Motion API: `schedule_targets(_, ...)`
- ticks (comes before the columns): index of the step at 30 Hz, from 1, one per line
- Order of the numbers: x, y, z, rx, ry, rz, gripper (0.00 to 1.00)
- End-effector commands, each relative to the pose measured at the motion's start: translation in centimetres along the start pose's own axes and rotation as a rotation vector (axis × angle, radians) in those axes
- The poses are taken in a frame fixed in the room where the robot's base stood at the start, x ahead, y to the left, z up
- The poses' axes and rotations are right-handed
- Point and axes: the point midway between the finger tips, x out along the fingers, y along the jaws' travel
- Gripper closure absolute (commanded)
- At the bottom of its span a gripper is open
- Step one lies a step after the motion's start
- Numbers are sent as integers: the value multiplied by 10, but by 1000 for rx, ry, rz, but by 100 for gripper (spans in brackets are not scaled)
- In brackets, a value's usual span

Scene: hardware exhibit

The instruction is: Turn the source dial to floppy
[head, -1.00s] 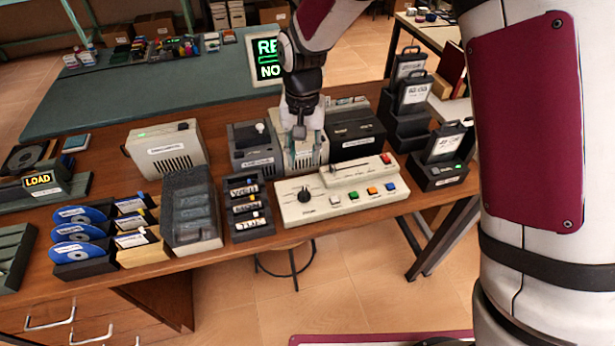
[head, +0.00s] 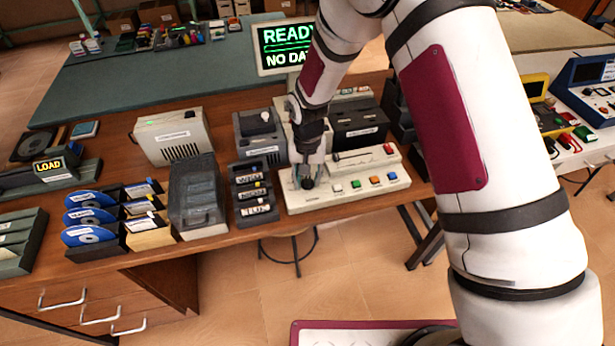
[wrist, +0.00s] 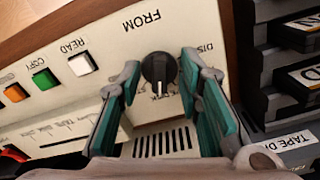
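The source dial is a round black knob (wrist: 158,69) on a beige console (wrist: 75,30). In the wrist view the word FROM is printed upside down above it. Its light pointer mark faces the bottom of that view; the small position labels are partly hidden and I cannot read them fully. My gripper (wrist: 161,76) is open, with one teal-padded finger on each side of the knob and gaps visible. In the head view my gripper (head: 307,172) points down over the left end of the console (head: 350,202) and mostly hides the dial.
White, green, orange and blue buttons (head: 375,181) line the console, right of the dial. A black rack of labelled tapes (head: 255,210) stands close on its left. A monitor (head: 287,45) behind reads READY and NO DATA. Drives (head: 359,124) stand behind the console.

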Motion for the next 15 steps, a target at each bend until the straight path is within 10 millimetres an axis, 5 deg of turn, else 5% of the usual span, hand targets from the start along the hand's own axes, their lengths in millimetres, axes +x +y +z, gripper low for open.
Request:
schedule_targets(7,1,0,0,0,0,0,68)
schedule_targets(12,1,0,0,0,0,0,100)
schedule_targets(15,1,0,0,0,0,0,100)
